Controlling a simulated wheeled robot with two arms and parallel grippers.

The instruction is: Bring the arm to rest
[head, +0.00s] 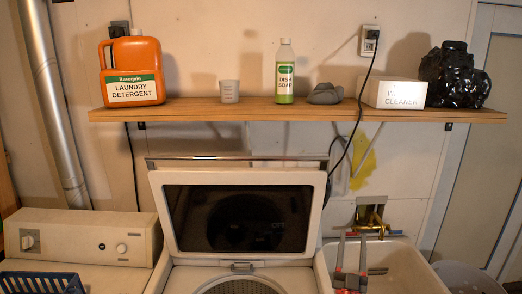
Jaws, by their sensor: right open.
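My right gripper (352,238) comes up from the bottom edge in the head view. Its two grey and red fingers point away from me and stand apart, with nothing seen between them. It shows in front of the left part of the white utility sink (405,272). I cannot tell its exact height over the sink. My left gripper is not in view.
An open-lidded washer (159,232) stands left of the sink. A wooden shelf (200,111) above holds orange detergent (134,72), a cup, dish soap (285,72), a grey lump, a white box and a black bag. A blue basket (40,283) sits lower left.

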